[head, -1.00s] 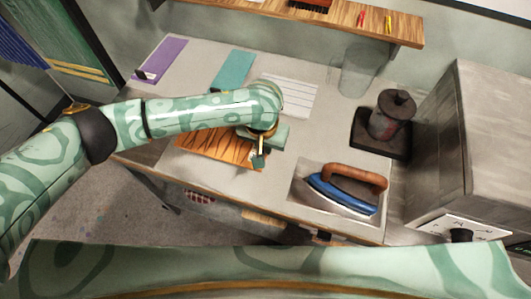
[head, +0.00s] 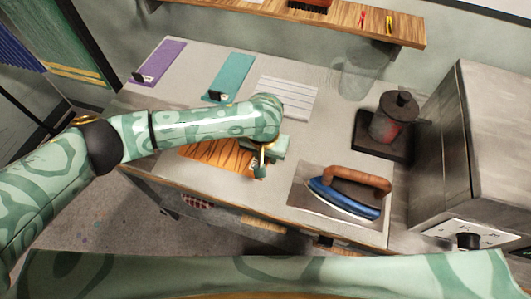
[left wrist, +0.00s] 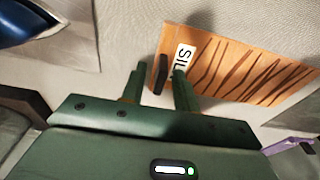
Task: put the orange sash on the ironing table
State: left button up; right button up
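The orange sash (head: 215,155), with dark wavy stripes, lies flat on the grey-topped table (head: 320,140), which appears to be the ironing table. My left arm covers part of its far side. My left gripper (head: 260,168) is low over the sash's right end. In the left wrist view, the sash (left wrist: 250,78) has a white label, partly hidden by a finger, and a dark tab (left wrist: 161,74) at its end. My left gripper (left wrist: 159,80) has its fingers apart, with the tab showing between them; I cannot tell whether they touch it. My right gripper is not in view.
A blue iron (head: 343,197) stands on a plate right of the sash. A purple sash (head: 160,60), a teal sash (head: 231,75) and white striped cloth (head: 288,97) lie behind. A clear jar (head: 362,75), dark pot (head: 392,118) and grey box (head: 485,140) stand at right.

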pick_arm(q)
jog(key=shift+r, duration=0.15)
notch_tip(320, 180, up, 12)
jog(key=s+p, duration=0.1)
jog(key=p, duration=0.4)
jog(key=shift+s+a, duration=0.2)
jog(key=shift+s, duration=0.05)
